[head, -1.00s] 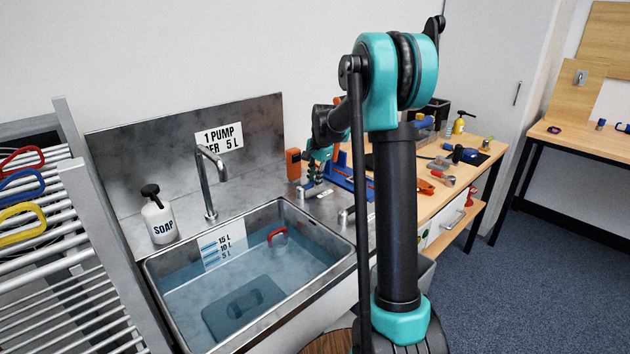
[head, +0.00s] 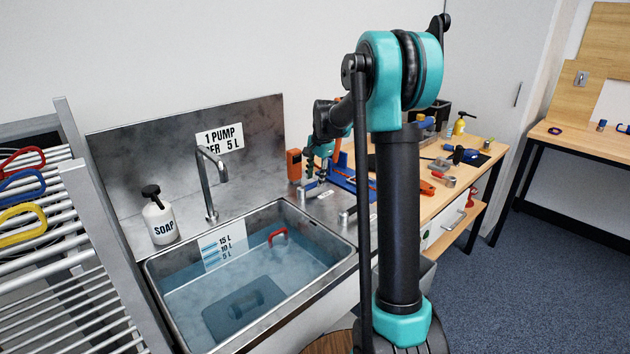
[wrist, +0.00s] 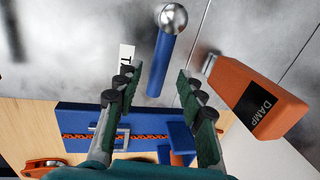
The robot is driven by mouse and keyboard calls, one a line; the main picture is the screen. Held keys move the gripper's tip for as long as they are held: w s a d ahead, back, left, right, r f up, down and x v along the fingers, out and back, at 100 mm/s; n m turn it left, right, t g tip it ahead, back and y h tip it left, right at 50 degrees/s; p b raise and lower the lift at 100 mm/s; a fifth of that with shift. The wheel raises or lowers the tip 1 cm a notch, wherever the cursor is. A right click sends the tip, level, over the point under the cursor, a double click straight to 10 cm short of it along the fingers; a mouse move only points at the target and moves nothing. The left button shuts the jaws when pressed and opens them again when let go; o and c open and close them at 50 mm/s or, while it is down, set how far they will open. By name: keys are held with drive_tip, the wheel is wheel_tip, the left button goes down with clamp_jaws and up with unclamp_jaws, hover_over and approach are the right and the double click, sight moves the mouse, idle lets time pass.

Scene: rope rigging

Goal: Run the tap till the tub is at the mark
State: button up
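The tub (head: 320,228) is a steel sink holding clear bluish water (head: 265,268). A white scale plate (head: 222,250) on its inner wall reads 15 L, 10 L and 5 L; the exact waterline against it is hard to tell. The curved steel tap (head: 207,180) stands behind the tub, with no stream visible from its spout. My gripper (head: 318,168) is over the counter right of the tap. In the wrist view, my gripper (wrist: 160,85) is open, its fingers apart. A blue lever with a steel ball end (wrist: 160,62) shows beyond and between the fingers, apparently not gripped.
An orange DAMP meter (wrist: 262,98) is close to the right finger; it also stands by the backsplash (head: 293,163). A soap bottle (head: 160,215) stands left of the tap. A red handle (head: 278,237) is at the tub's far wall. A wooden bench (head: 480,165) with tools is behind.

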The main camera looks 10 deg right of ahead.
wheel_tip(320, 180, up, 10)
drive_tip(key=s+d, duration=0.1)
drive_tip(key=shift+s, duration=0.35)
idle(0.9)
